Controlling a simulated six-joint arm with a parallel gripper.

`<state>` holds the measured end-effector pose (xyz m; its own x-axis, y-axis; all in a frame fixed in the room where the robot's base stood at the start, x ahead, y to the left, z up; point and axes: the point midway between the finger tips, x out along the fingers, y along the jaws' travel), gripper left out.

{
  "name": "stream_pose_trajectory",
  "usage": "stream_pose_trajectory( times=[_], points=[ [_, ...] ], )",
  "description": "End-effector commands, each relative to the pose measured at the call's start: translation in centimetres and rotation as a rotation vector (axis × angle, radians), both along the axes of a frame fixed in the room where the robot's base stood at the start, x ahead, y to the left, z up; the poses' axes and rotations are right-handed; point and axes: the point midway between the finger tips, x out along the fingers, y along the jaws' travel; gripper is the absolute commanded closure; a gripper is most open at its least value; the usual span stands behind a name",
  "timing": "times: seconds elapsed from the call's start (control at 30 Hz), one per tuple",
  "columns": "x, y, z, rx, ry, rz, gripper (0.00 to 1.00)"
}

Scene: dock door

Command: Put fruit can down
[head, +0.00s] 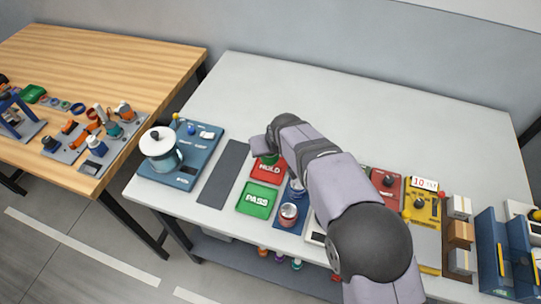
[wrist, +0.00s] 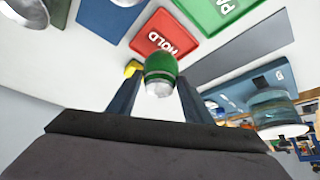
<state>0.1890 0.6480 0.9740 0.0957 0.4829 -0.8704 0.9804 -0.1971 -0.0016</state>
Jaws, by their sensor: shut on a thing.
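The fruit can (wrist: 160,66), green with a silver end, is between the two fingers of my gripper (wrist: 158,80) in the wrist view. My gripper is shut on it. In the head view the can (head: 268,159) shows only in part, as a green patch below my gripper (head: 262,148), at the far edge of the red HOLD tray (head: 264,169). The green PASS tray (head: 257,200) lies in front of the HOLD tray. Both trays look empty where visible. I cannot tell whether the can touches any surface.
A blue mat (head: 289,226) with a silver-topped can (head: 288,212) lies right of the trays. A dark grey strip (head: 222,174) and a blue board with a teal pot (head: 160,150) are at the left. The back of the white table (head: 370,110) is clear.

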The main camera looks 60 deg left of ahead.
Motion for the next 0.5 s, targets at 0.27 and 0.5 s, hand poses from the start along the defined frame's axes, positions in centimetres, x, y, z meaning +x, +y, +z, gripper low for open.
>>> stream_pose_trajectory(
  times=[0.27, 0.5],
  points=[
    [0.0, -0.1, -2.6, -0.003, 0.001, 0.0, 0.85],
    [0.0, 0.0, -3.7, 0.002, 0.0, 0.0, 0.85]
  ],
)
